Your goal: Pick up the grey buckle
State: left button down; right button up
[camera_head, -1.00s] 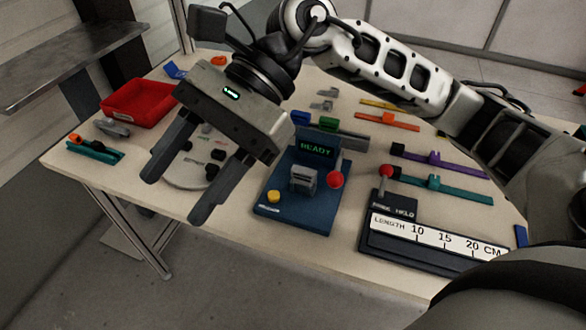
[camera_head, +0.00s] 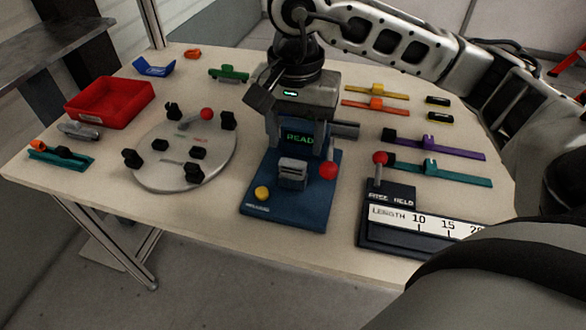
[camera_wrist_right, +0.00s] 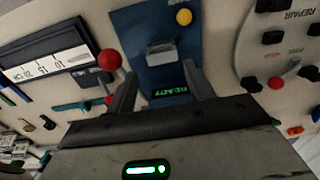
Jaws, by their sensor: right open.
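My right gripper (camera_head: 297,142) is open and empty, pointing down over the back of the blue station. It partly covers the READY display (camera_head: 299,139). In the right wrist view its two fingers (camera_wrist_right: 161,78) stand apart with the display between them. Small grey pieces that lay behind the station earlier, which may include the grey buckle, are now hidden by my gripper and wrist. A grey block (camera_head: 292,173) sits on the blue station (camera_head: 297,208); it also shows in the wrist view (camera_wrist_right: 160,53). I cannot tell whether it is a buckle. My left gripper is not in view.
The station has a red-knobbed lever (camera_head: 328,168) and a yellow button (camera_head: 262,193). A round grey repair plate (camera_head: 165,178) with black posts is left. A red tray (camera_head: 110,103) stands at the far left. A length gauge (camera_head: 420,222) and coloured straps (camera_head: 435,145) are right.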

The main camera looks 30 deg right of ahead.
aim_at(293, 163)
jog(key=shift+w+a+f, duration=0.1)
jog(key=shift+a+f, duration=0.05)
jog(key=shift+f, duration=2.85)
jog(key=c, duration=0.7)
